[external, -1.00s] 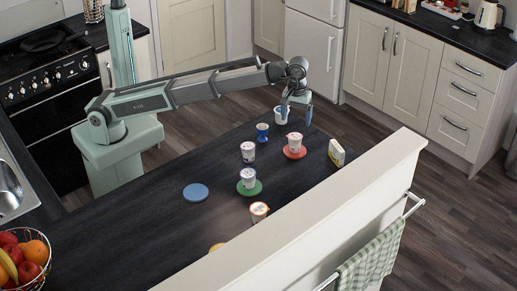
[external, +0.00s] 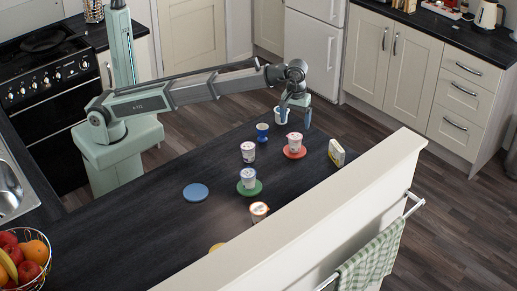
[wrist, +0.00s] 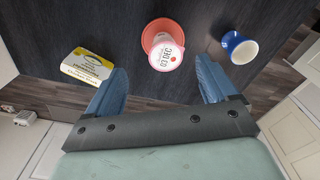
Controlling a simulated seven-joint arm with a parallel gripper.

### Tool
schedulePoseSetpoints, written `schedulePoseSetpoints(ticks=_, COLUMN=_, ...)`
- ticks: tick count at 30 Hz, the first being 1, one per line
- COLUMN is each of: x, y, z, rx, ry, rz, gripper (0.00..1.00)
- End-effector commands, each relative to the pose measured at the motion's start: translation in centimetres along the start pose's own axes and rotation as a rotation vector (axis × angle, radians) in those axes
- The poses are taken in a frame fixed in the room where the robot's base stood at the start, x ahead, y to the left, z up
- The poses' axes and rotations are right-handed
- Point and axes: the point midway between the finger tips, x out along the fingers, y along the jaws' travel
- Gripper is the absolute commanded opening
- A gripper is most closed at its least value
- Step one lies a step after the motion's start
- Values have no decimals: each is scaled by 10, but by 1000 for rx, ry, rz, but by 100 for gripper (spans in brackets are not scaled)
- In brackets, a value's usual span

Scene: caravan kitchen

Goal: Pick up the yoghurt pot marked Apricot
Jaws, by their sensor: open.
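Several white yoghurt pots stand on the dark counter. One (external: 294,139) is on a red coaster and shows a reddish lid stamped "03 DEC" in the wrist view (wrist: 166,55). Another (external: 248,149) stands nearer the middle, one (external: 248,175) is on a green coaster, and one with an orange-toned top (external: 260,208) is by the pale ledge, its lower part hidden. No flavour name is readable, so I cannot tell which is Apricot. My gripper (wrist: 162,77) is open and empty at the counter's far end. The red-coaster pot appears between and beyond its fingertips, apart from them.
A blue egg cup (wrist: 240,46) stands to one side of the red coaster (wrist: 152,30). A yellow-and-white packet (wrist: 88,65) is on the other side, near the raised ledge (external: 330,195). A blue coaster (external: 196,192) is empty.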

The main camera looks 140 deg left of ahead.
Motion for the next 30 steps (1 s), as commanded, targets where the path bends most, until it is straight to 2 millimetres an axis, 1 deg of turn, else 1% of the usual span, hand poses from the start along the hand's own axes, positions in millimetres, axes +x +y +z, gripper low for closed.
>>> schedulePoseSetpoints(ticks=1, x=-1, y=3, z=18, rx=23, ry=0, rz=1, gripper=86)
schedulePoseSetpoints(ticks=2, x=-1, y=4, z=29, rx=37, ry=-1, rz=1, gripper=86)
schedulePoseSetpoints(ticks=5, x=-2, y=9, z=74, rx=93, ry=-1, rz=3, gripper=86)
schedulePoseSetpoints(ticks=6, x=-3, y=11, z=94, rx=119, ry=-1, rz=3, gripper=86)
schedulePoseSetpoints(ticks=8, x=-4, y=14, z=122, rx=155, ry=-1, rz=4, gripper=86)
schedulePoseSetpoints(ticks=9, x=-5, y=15, z=142, rx=180, ry=-1, rz=4, gripper=86)
schedulePoseSetpoints(ticks=11, x=-6, y=16, z=171, rx=216, ry=-1, rz=5, gripper=86)
schedulePoseSetpoints(ticks=12, x=-7, y=17, z=191, rx=241, ry=-1, rz=5, gripper=86)
schedulePoseSetpoints(ticks=14, x=-9, y=17, z=221, rx=277, ry=-2, rz=6, gripper=86)
schedulePoseSetpoints(ticks=15, x=-10, y=17, z=240, rx=302, ry=-3, rz=6, gripper=86)
schedulePoseSetpoints(ticks=17, x=-12, y=16, z=269, rx=337, ry=-5, rz=6, gripper=86)
schedulePoseSetpoints(ticks=18, x=-13, y=16, z=287, rx=358, ry=-6, rz=5, gripper=86)
schedulePoseSetpoints(ticks=21, x=-16, y=13, z=325, rx=402, ry=-10, rz=2, gripper=86)
schedulePoseSetpoints(ticks=24, x=-18, y=11, z=356, rx=428, ry=-14, rz=-3, gripper=86)
schedulePoseSetpoints(ticks=26, x=-20, y=12, z=372, rx=433, ry=-18, rz=-8, gripper=86)
schedulePoseSetpoints(ticks=27, x=-24, y=21, z=375, rx=403, ry=-25, rz=-20, gripper=86)
schedulePoseSetpoints(ticks=30, x=-24, y=17, z=374, rx=343, ry=-34, rz=-35, gripper=86)
